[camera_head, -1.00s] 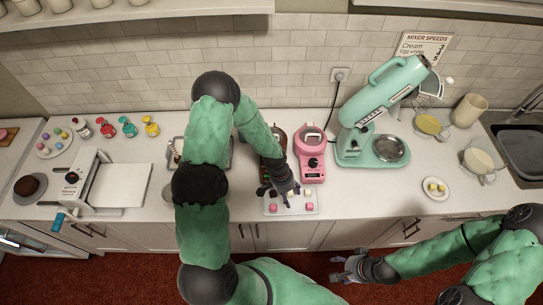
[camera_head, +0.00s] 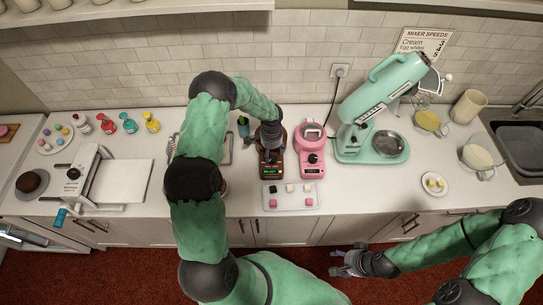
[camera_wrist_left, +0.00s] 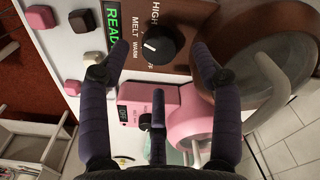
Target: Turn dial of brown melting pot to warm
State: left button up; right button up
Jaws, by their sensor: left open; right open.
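The brown melting pot (camera_head: 272,159) stands on the counter left of the pink pot; its green display shows in front. In the left wrist view its black dial (camera_wrist_left: 160,45) sits beside the HIGH, MELT and WARM labels and the lit display (camera_wrist_left: 112,22) reading READY. The dial's white mark lies on its label side; I cannot tell exactly which label it meets. My left gripper (camera_head: 268,137) is above the pot; in its wrist view the open fingers (camera_wrist_left: 157,84) spread around the dial area, holding nothing. My right gripper (camera_head: 350,262) is open and empty, in front of the counter.
The pink melting pot (camera_head: 312,150) stands close on the right, its display reading OFF in the wrist view. A tray (camera_head: 291,207) of small cubes lies in front. The teal mixer (camera_head: 375,115) stands further right.

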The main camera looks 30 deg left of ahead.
aim_at(272, 158)
pick_arm(q)
jog(key=shift+f, duration=2)
jog(key=c, duration=1.2)
